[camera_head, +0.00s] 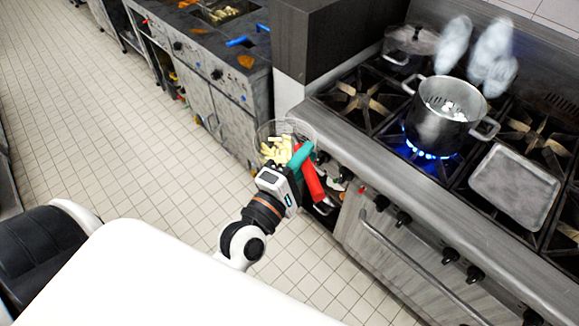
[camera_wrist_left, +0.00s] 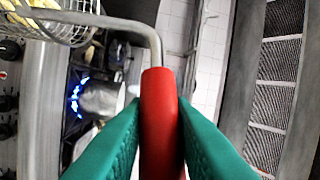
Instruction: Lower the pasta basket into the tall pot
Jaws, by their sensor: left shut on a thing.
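The pasta basket (camera_head: 262,133) is a wire basket with pale pasta in it, held in the air in front of the stove. Its red handle (camera_head: 309,178) is between the green fingers of my left gripper (camera_head: 298,166), which is shut on it. In the left wrist view the red handle (camera_wrist_left: 160,120) stands between both fingers, and the wire basket (camera_wrist_left: 70,30) shows at the upper left. The tall pot (camera_head: 436,126) stands on a lit burner with blue flame, apart from the basket. White bits show inside it. My right gripper is not in view.
A lidded pot (camera_head: 410,45) stands behind the tall pot. A flat grey tray (camera_head: 514,186) lies on the stove to its right. A dark block (camera_head: 335,35) rises left of the stove. Steam hangs above the tall pot. The tiled floor at left is clear.

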